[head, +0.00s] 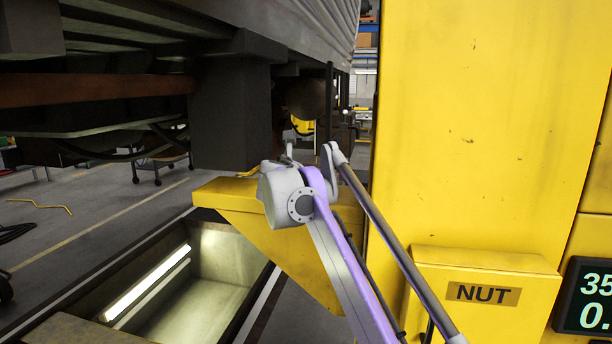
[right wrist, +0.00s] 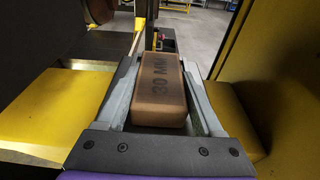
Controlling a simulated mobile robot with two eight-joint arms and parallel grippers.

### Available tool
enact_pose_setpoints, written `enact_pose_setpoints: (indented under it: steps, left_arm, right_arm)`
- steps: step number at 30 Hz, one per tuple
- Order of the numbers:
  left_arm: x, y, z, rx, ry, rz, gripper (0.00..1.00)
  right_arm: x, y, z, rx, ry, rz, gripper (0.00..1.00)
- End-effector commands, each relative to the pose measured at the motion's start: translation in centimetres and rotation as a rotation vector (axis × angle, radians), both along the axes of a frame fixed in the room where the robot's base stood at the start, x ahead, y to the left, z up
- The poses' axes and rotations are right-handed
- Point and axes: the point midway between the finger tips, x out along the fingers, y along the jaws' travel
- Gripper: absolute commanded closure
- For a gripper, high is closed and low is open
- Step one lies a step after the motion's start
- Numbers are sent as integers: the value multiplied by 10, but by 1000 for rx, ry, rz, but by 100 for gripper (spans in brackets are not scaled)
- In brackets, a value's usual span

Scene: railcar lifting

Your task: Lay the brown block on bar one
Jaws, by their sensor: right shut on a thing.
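The brown block (right wrist: 158,98), marked "30 MM", lies between the two grey fingers of my right gripper (right wrist: 160,68) in the right wrist view. My right gripper (head: 312,160) is shut on it. In the head view the gripper is above a yellow bar (head: 228,194) that juts left from the yellow column; the block is hidden there. In the right wrist view yellow surfaces show left (right wrist: 60,105) and right (right wrist: 238,112) of the fingers. No number shows on the bar, and I cannot tell whether the block touches it. My left gripper is not in view.
A dark post (head: 231,115) of the railcar hangs over the bar's left end. The yellow column (head: 470,130) stands close on the right, with a box marked "NUT" (head: 483,293). A lit pit (head: 190,290) opens in the floor below left.

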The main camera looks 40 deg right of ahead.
Motion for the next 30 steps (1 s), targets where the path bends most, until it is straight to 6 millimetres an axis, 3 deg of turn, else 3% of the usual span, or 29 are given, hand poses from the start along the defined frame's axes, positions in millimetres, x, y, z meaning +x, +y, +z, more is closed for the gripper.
enact_pose_setpoints:
  steps: [10,11,15,26,30]
  left_arm:
    - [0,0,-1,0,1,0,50]
    - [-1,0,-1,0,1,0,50]
    - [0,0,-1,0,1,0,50]
    - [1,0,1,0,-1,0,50]
    - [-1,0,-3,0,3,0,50]
  right_arm:
    - [0,0,-3,0,0,0,100]
    - [0,0,-3,0,0,0,30]
    - [0,0,-2,0,-1,0,5]
    - [0,0,2,0,-1,0,2]
    - [-10,14,3,1,1,3,2]
